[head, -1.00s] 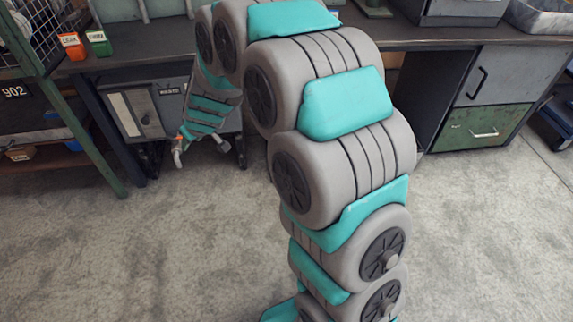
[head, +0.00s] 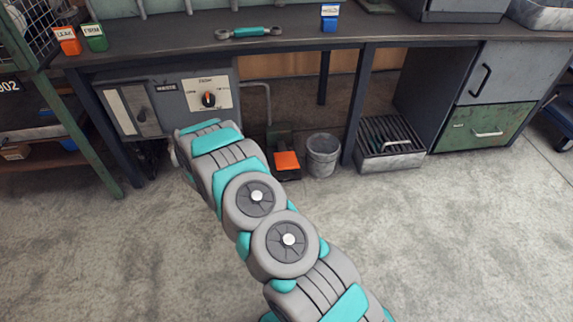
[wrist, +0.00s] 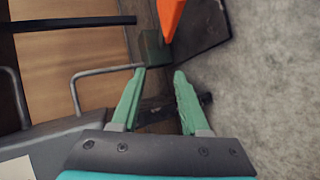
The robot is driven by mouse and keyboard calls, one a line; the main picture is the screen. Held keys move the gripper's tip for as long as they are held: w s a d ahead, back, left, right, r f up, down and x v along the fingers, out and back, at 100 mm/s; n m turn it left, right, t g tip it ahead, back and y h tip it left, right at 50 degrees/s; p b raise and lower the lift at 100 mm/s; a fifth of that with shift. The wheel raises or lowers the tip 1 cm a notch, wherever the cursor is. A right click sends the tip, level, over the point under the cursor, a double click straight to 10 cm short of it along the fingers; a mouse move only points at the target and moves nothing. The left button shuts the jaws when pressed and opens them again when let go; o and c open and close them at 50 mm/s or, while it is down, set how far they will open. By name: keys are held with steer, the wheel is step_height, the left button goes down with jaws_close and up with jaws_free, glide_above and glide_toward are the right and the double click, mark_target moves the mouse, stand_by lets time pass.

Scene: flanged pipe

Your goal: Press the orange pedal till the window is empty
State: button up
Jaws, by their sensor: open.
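The orange pedal (head: 287,160) sits on a dark base on the floor under the workbench, to the right of my arm in the head view. In the wrist view the orange pedal (wrist: 171,14) shows at the top edge, beyond my fingertips and partly cut off. My gripper (wrist: 165,74) is open, with nothing between its green fingers, and apart from the pedal. In the head view my arm hides the gripper. A grey box (head: 170,98) under the bench carries a pale-framed panel and a dial (head: 208,99). I cannot tell what its window shows.
A grey bucket (head: 323,155) stands right of the pedal, then a slatted metal tray (head: 390,143). A bent pipe (head: 268,100) runs down beside the box. The workbench (head: 300,38) overhangs all of these. The floor in front is clear.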

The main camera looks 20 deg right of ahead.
mark_target(287, 161)
steer(key=d+f+h, duration=0.1)
steer(key=d, duration=0.3)
steer(key=s+d+f+g+h, duration=0.1)
steer(key=d+f, duration=0.1)
steer(key=d, duration=0.2)
steer(key=s+d+f+n+h+b, duration=0.1)
steer(key=d+f, duration=0.1)
steer(key=d, duration=0.2)
steer(key=shift+f+h, duration=0.2)
steer(key=shift+h, duration=0.1)
steer(key=shift+w+d+f, duration=0.1)
steer(key=shift+w+d, duration=0.2)
steer(key=shift+d, duration=0.25)
steer(key=shift+c, duration=0.3)
jaws_close()
